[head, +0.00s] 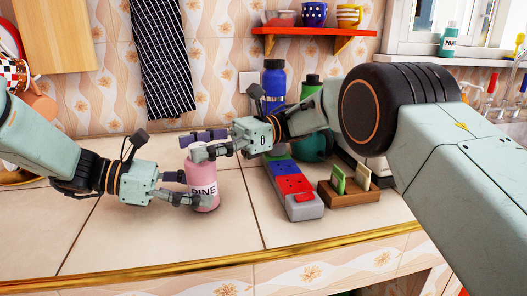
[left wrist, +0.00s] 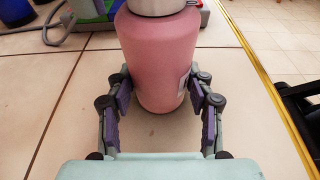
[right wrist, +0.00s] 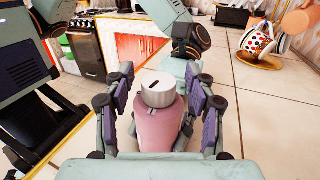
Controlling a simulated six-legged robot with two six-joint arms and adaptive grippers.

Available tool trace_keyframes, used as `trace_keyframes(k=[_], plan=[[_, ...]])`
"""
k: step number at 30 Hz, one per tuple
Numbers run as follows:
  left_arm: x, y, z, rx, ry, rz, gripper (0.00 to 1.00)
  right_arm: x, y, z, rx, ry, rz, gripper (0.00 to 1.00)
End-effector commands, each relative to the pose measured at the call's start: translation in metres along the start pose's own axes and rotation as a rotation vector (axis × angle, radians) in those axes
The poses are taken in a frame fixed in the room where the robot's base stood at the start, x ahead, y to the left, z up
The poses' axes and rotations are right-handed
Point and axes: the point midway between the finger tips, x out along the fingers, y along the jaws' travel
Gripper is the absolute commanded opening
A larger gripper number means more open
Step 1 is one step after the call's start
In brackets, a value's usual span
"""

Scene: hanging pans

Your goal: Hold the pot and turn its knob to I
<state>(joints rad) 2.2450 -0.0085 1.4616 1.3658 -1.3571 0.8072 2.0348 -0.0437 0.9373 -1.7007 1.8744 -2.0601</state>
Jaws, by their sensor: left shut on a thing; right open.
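The pot (head: 203,177) is a pink bottle with dark lettering, upright on the tiled counter. It also shows in the left wrist view (left wrist: 158,50) and the right wrist view (right wrist: 160,125). Its silver-grey knob (right wrist: 158,90) sits on top, with a dark slanted mark on its face. My left gripper (head: 193,187) is shut on the pot's body, one finger on each side. My right gripper (head: 196,146) is open at the pot's top, its fingers either side of the knob with gaps. The letter marks are not readable.
Right of the pot lie a power strip (head: 303,209) with red and blue parts and a wooden card holder (head: 350,197). A blue bottle (head: 274,80) stands behind my right gripper. The counter in front of the pot is clear up to its gold edge (head: 150,272).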

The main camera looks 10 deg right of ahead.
Motion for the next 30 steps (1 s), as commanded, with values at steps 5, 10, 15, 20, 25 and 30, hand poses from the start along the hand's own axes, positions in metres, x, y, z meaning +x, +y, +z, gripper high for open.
trace_keyframes(k=[5,10,15,20,25,30], plan=[[0.0000,0.0001,-0.0002,0.000,0.000,0.001,0.20,-0.0003,0.0009,0.0010,0.000,-0.001,-0.073,0.56],[0.0000,0.0001,-0.0001,0.000,0.000,0.001,0.20,-0.0001,0.0016,0.0008,0.001,0.000,-0.148,0.56],[0.0000,0.0001,0.0000,0.000,0.000,0.000,0.20,0.0004,0.0021,0.0009,-0.001,0.000,-0.232,0.56],[-0.0001,0.0001,0.0000,0.000,0.000,0.000,0.20,0.0007,0.0023,0.0009,-0.001,-0.001,-0.319,0.56],[0.0000,0.0001,0.0001,0.000,0.000,0.000,0.20,0.0010,0.0030,0.0005,0.000,0.000,-0.417,0.56],[-0.0001,0.0001,0.0001,0.000,0.000,0.000,0.20,0.0014,0.0033,0.0004,-0.001,0.001,-0.525,0.56]])
